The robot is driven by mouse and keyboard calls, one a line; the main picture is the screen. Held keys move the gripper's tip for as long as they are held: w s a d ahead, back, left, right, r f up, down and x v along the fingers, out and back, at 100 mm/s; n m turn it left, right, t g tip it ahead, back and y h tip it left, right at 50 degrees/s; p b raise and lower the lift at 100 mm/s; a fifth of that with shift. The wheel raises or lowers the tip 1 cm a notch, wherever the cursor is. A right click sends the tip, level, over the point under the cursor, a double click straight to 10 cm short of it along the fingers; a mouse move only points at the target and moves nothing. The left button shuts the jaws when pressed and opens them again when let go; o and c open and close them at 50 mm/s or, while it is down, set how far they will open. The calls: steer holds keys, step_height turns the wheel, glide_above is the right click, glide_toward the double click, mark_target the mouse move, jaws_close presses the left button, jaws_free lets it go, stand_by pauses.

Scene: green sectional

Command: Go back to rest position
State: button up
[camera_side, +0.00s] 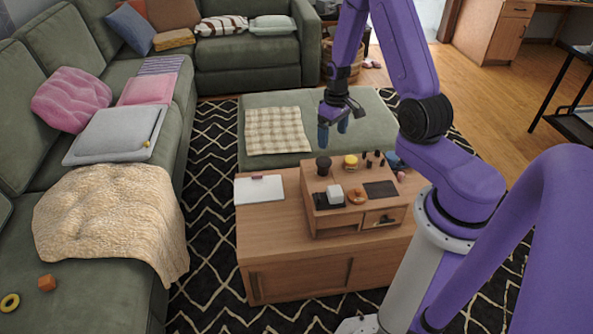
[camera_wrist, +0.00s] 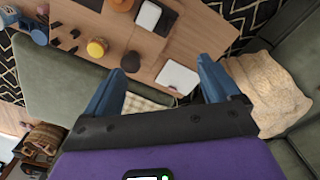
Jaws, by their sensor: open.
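My gripper (camera_side: 333,134) hangs in the air above the green ottoman (camera_side: 380,120), behind the wooden coffee table (camera_side: 300,277). Its two blue fingers point down and are apart, with nothing between them. In the wrist view my gripper (camera_wrist: 160,84) also shows open and empty, the blue fingers spread wide. The purple arm above it is bent, with its upper links reaching out of the top of the side view. No held thing shows in either view.
A wooden organizer (camera_side: 328,228) with small items stands on the table, near a white notebook (camera_side: 259,190). The green sectional (camera_side: 60,285) holds a beige blanket (camera_side: 110,215) and a grey tray (camera_side: 114,135). Open floor (camera_side: 490,100) lies at the right.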

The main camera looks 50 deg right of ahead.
steer(key=s+a+r+n, duration=0.25)
steer(key=a+r, duration=0.35)
steer(key=a, duration=0.3)
steer(key=s+a+r+n, duration=0.1)
steer(key=a+r+n, duration=0.35)
steer(key=a, duration=0.45)
steer(key=s+a+r+n, duration=0.3)
steer(key=s+r, duration=0.1)
steer(key=s, duration=0.5)
steer(key=s+a+r+n, duration=0.3)
steer(key=s+r, duration=0.1)
steer(key=s, duration=0.6)
steer(key=shift+a+r+n, duration=0.15)
steer(key=shift+r+n, duration=0.1)
steer(key=shift+n, duration=0.05)
